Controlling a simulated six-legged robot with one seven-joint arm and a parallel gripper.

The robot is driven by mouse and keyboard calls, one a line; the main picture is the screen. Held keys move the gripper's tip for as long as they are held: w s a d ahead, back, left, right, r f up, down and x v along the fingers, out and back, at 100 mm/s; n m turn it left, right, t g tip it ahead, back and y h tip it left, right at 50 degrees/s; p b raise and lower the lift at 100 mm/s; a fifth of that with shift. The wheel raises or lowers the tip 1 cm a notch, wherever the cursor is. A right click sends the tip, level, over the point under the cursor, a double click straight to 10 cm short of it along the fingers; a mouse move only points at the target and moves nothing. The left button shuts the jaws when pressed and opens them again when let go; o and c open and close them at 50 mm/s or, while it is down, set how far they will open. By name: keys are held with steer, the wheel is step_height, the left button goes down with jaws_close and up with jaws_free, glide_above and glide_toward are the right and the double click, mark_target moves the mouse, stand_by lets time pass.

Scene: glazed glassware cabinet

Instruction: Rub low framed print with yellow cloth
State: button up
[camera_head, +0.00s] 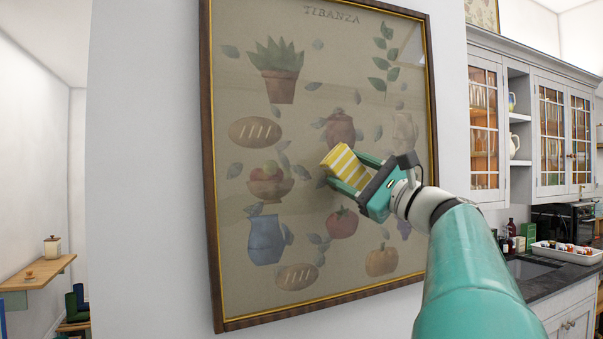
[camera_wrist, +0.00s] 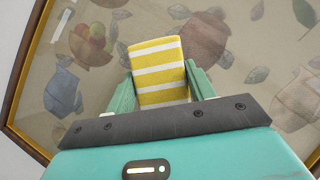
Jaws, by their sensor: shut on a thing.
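The framed print (camera_head: 330,200) hangs on the white wall, with painted fruit, bread and pots behind glass and a dark wood frame with a gold inner edge. My gripper (camera_head: 346,170) is in front of the middle of the print. It is shut on the yellow cloth (camera_head: 341,159), which has white stripes and looks folded into a block. In the wrist view the cloth (camera_wrist: 160,70) stands between the two green fingers, with the print (camera_wrist: 110,30) behind it. I cannot tell whether the cloth touches the glass.
A second framed picture (camera_head: 482,12) hangs higher at the right. Glazed cabinets (camera_head: 553,130) stand at the right, above a dark counter (camera_head: 535,268) with a white tray (camera_head: 566,252) and bottles. A wooden shelf (camera_head: 40,272) with a jar is at the left.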

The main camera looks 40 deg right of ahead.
steer(key=shift+s+d, duration=1.05)
steer(key=shift+d, duration=3.25)
steer(key=shift+w+a+f, duration=0.1)
steer(key=shift+w+a, duration=0.75)
steer(key=shift+a, duration=1.55)
steer(key=shift+w+a, duration=0.8)
steer(key=shift+a, duration=1.6)
steer(key=shift+w+a+f, duration=0.1)
steer(key=shift+w+a, duration=0.75)
steer(key=shift+a, duration=1.55)
steer(key=shift+s+a+r, duration=0.1)
steer(key=shift+s+a, duration=0.25)
steer(key=shift+s, duration=0.7)
steer(key=shift+s+a, duration=0.3)
steer(key=shift+s, duration=0.6)
steer(key=shift+s+a, duration=0.25)
steer(key=shift+s, duration=0.7)
steer(key=shift+s, duration=0.1)
steer(key=s, duration=0.2)
steer(key=shift+s+a, duration=0.35)
steer(key=shift+a, duration=0.05)
steer(key=shift+w, duration=0.2)
steer(key=shift+w+d, duration=0.35)
steer(key=shift+w, duration=0.85)
steer(key=shift+w+d, duration=0.4)
steer(key=shift+w, duration=0.75)
steer(key=shift+w+d, duration=0.35)
steer(key=shift+w, duration=0.85)
